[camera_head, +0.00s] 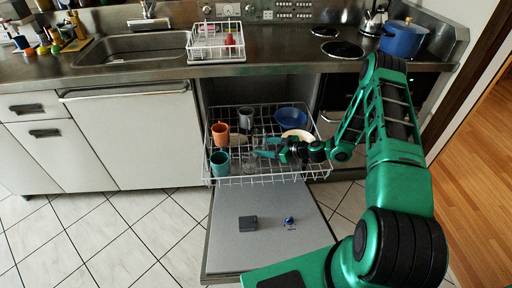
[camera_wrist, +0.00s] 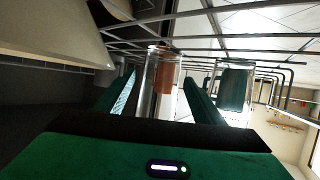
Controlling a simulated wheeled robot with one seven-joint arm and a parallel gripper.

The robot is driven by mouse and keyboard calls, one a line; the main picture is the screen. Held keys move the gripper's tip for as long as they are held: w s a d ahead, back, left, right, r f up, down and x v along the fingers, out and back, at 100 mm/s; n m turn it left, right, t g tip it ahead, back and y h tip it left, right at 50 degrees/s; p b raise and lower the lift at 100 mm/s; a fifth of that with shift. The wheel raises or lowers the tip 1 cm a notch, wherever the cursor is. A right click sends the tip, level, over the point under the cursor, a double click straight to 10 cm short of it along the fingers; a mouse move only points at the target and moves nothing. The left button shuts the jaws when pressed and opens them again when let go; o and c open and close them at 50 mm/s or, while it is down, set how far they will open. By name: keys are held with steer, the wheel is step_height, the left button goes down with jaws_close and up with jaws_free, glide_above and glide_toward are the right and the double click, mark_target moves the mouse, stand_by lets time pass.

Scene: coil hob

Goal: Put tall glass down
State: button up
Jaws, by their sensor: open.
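A tall clear glass (camera_wrist: 152,98) stands between the spread fingers of my gripper (camera_wrist: 158,80) in the wrist view. An orange cup shows through it. My gripper is open, with a finger on each side of the glass; I cannot tell whether either touches it. In the head view my gripper (camera_head: 266,149) is low over the white wire dish rack (camera_head: 262,181). The glass is too faint there to outline clearly. A second clear glass (camera_wrist: 236,108) is to the right in the wrist view, with a teal cup behind it.
The rack also holds an orange cup (camera_head: 221,135), a teal cup (camera_head: 220,164), a grey cup (camera_head: 246,118), a blue bowl (camera_head: 290,118) and a pale bowl (camera_head: 300,135). The open dishwasher door (camera_head: 265,250) lies below. The counter with sink (camera_head: 140,45) is behind.

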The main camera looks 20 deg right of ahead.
steer(key=v, duration=0.5)
steer(key=shift+a+r, duration=0.1)
steer(key=shift+r, duration=0.15)
steer(key=s+d+r+m+g+h, duration=0.2)
steer(key=s+d+r+g+h, duration=0.15)
steer(key=s+r, duration=0.7)
steer(key=s+d+r+m+g+h, duration=0.25)
steer(key=s+d+r+g, duration=0.2)
steer(key=s+r, duration=0.6)
steer(key=s+d+r+m+g+h, duration=0.1)
steer(key=s+r+m, duration=0.4)
steer(key=s, duration=0.6)
steer(key=s+d+r+m+g+h, duration=0.1)
steer(key=s+r+m, duration=0.4)
steer(key=s+r, duration=0.3)
steer(key=s, duration=0.4)
steer(key=shift+h, duration=0.3)
steer(key=shift+w+m, duration=0.1)
steer(key=shift+m, duration=0.15)
steer(key=shift+w+f, duration=0.2)
steer(key=shift+w, duration=0.45)
